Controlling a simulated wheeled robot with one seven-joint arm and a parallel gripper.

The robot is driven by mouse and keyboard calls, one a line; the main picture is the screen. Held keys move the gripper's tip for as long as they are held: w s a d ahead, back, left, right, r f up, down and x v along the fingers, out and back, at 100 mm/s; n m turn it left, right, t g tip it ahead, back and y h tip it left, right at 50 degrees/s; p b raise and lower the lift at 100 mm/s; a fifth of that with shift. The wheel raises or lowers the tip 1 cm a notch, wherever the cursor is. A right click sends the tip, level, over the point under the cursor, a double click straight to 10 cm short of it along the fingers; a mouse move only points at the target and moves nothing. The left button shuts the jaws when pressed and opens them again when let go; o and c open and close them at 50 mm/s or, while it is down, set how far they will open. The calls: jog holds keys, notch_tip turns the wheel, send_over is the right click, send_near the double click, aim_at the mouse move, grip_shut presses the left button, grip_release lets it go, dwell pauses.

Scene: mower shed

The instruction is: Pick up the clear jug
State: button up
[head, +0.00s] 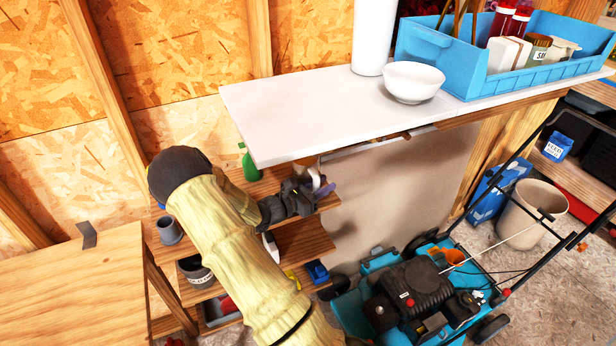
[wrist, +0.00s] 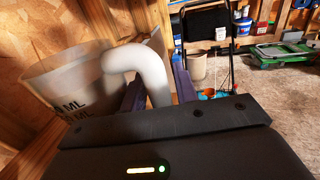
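The clear jug (wrist: 65,85) fills the left of the wrist view. It is a pale, see-through vessel with dark "ML" lettering and a thick white handle (wrist: 150,72). My gripper (wrist: 160,92) has its purple fingers on either side of the handle. Whether they press on it cannot be told. In the head view my gripper (head: 322,188) reaches under the white worktop, at the upper shelf. Only a small part of the jug (head: 308,166) shows there, behind my gripper and under the worktop edge. Its base is hidden.
The white worktop (head: 300,110) overhangs close above my gripper. A green bottle (head: 249,163) and a grey cup (head: 169,230) stand to the left on the shelving. A lower shelf (head: 304,240) holds other items. A mower (head: 415,295) stands on the floor at right.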

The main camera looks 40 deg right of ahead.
aim_at(315, 181)
grip_shut()
jog(key=shift+r, duration=0.25)
dwell(0.3)
jog(key=shift+r+p, duration=1.65)
jog(key=shift+r, duration=0.05)
jog(key=shift+s+a+f, duration=0.1)
jog(key=shift+s+f, duration=0.05)
jog(key=shift+s, duration=0.15)
jog(key=s+a+p, duration=0.3)
jog(key=s+a, duration=0.1)
jog(key=s, duration=1.2)
jog(key=shift+s+p, duration=0.3)
jog(key=shift+s, duration=0.05)
